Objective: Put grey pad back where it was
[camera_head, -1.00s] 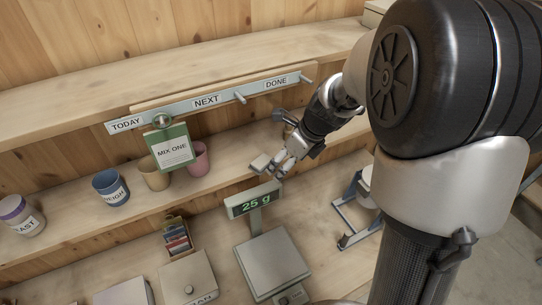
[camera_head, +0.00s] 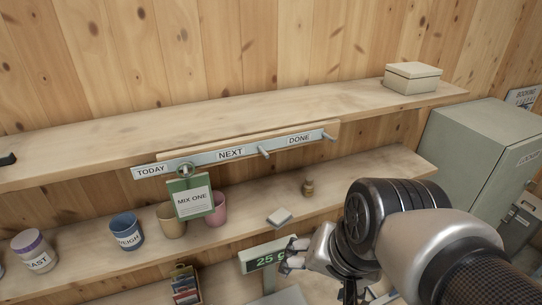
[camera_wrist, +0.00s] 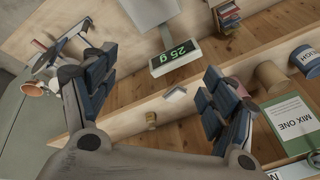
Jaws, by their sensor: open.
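The small light grey pad (camera_head: 279,216) lies flat on the middle shelf, near its front edge. It also shows in the wrist view (camera_wrist: 176,94), between the spread fingers and beyond them. My gripper (camera_head: 292,252) is in front of the shelf, below and apart from the pad, partly hidden by my arm. In the wrist view my gripper (camera_wrist: 158,68) is wide open, with nothing between its fingers.
A small brass weight (camera_head: 308,187) stands behind the pad. Pink (camera_head: 217,208), tan (camera_head: 171,221) and blue (camera_head: 127,231) cups stand to the left. The MIX ONE card (camera_head: 191,200) hangs on a peg. A scale display (camera_head: 264,259) reading 25 g is below the shelf.

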